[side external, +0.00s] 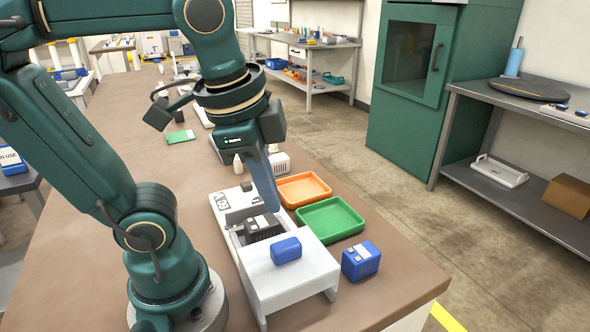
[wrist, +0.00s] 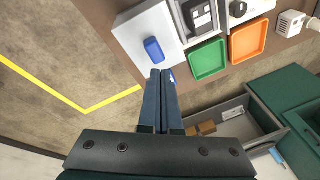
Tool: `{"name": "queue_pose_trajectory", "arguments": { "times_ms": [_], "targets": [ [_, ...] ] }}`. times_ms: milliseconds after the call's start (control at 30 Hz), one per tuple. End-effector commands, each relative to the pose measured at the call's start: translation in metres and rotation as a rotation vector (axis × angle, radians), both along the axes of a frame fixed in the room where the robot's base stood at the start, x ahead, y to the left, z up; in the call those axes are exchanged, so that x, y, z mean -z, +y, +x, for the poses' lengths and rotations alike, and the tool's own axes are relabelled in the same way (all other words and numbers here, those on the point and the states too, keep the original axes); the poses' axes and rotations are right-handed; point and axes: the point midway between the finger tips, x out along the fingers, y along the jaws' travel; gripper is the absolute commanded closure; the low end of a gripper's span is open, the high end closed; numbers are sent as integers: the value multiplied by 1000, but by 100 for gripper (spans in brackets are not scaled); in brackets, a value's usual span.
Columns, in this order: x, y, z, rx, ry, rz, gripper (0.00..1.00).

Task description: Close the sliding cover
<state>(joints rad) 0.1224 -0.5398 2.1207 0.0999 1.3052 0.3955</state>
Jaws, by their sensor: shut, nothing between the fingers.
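The sliding cover (side external: 290,283) is a white slab with a blue block-shaped handle (side external: 286,251) on top. It sits over the front part of a white case (side external: 226,203); the rear part is open and shows a dark grey device (side external: 262,228) inside. In the wrist view the cover (wrist: 138,32) and its blue handle (wrist: 153,49) lie at the top, just beyond the fingers. My gripper (side external: 272,207) is shut and empty, pointing down above the case, behind the handle in the side view. Its closed fingers also show in the wrist view (wrist: 160,73), apart from the handle.
A green tray (side external: 331,240) and an orange tray (side external: 325,188) lie right of the case. A blue box (side external: 361,261) stands beside the cover's right side, near the table edge. A white vented box (side external: 279,162) stands behind. The brown tabletop (side external: 85,268) is clear at left.

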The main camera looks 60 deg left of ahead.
Motion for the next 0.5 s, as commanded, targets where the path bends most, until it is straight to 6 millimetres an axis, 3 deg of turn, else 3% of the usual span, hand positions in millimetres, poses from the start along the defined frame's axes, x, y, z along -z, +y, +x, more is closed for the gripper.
{"name": "queue_pose_trajectory", "arguments": {
  "times_ms": [233, 500],
  "targets": [
    [-25, -28, 16, 475, 243, 193, 100],
    [-23, -82, 26, 844, 423, 362, 100]
  ]
}}
